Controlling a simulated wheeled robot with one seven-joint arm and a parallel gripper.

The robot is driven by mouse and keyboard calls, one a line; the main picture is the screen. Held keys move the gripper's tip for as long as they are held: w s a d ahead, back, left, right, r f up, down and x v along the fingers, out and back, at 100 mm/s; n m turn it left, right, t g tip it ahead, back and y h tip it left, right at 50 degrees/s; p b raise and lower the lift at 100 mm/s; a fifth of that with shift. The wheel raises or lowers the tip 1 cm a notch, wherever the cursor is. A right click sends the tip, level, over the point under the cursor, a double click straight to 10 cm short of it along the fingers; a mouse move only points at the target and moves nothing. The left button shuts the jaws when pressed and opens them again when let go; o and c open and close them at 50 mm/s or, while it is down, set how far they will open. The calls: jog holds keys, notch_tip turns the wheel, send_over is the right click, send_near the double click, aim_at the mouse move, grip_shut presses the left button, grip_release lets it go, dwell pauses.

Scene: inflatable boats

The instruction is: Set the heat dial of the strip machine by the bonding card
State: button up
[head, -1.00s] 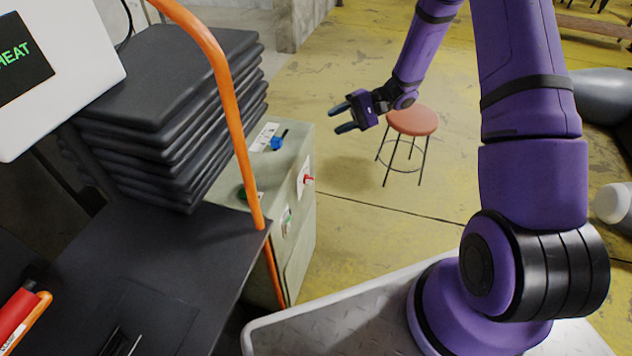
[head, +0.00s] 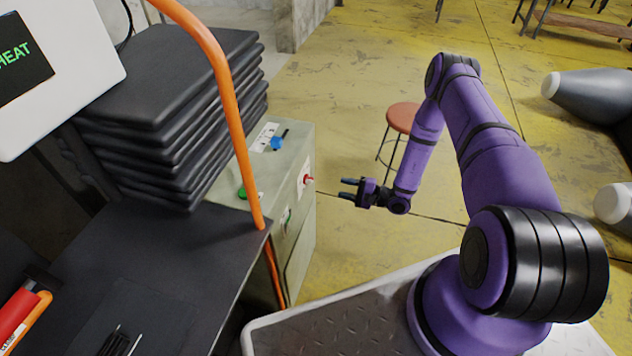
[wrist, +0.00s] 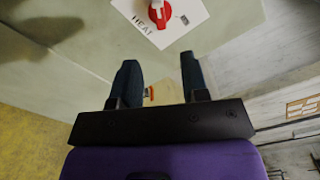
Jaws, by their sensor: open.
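The strip machine looks to be the grey-green cabinet (head: 300,225), left of my gripper in the head view. A red dial (head: 307,180) sits on a white plate on its side face. In the wrist view the red dial (wrist: 160,12) is at the top edge, partly cut off, on a white plate (wrist: 145,27) marked HEAT. My gripper (head: 347,188) is open and empty, apart from the cabinet and just right of the dial. In the wrist view its dark fingers (wrist: 159,62) point toward the plate. I cannot make out a bonding card.
A blue handle (head: 279,142) and a green button (head: 242,192) are on the cabinet. An orange rail (head: 232,110) and a stack of dark folded sheets (head: 165,110) stand left. A red-topped stool (head: 402,117) is behind my arm. Yellow floor lies open beyond.

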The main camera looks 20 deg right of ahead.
aim_at(313, 180)
jog(key=x, duration=1)
jog(key=shift+w+a, duration=0.1)
jog(key=shift+a, duration=0.1)
grip_shut()
